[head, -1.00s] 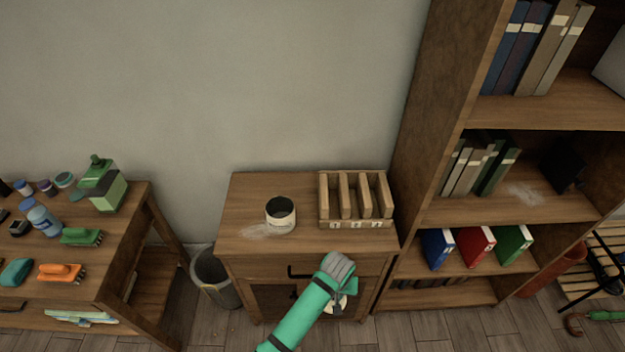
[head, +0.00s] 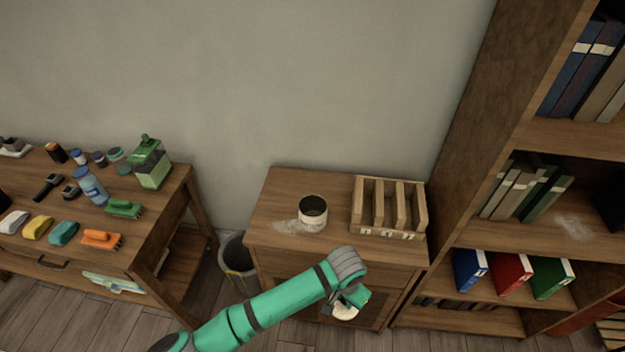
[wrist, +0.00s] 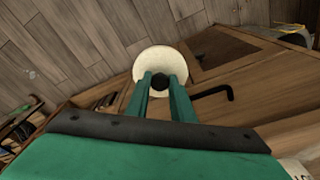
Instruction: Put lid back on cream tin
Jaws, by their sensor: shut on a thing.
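The cream tin (head: 312,214) stands upright and open, its dark inside showing, on top of the small wooden cabinet (head: 276,190). The round cream lid (wrist: 160,62) has a dark knob in its middle. My gripper (wrist: 164,84) is shut on the lid's knob in the wrist view. In the head view the lid (head: 345,311) hangs under my gripper (head: 347,301), in front of the cabinet and below its top, apart from the tin. The fingers partly hide the knob.
A wooden slotted rack (head: 388,206) stands right of the tin. A bin (head: 238,260) stands left of the cabinet, a bookshelf (head: 470,170) right. A side table (head: 150,215) with brushes and bottles is at left.

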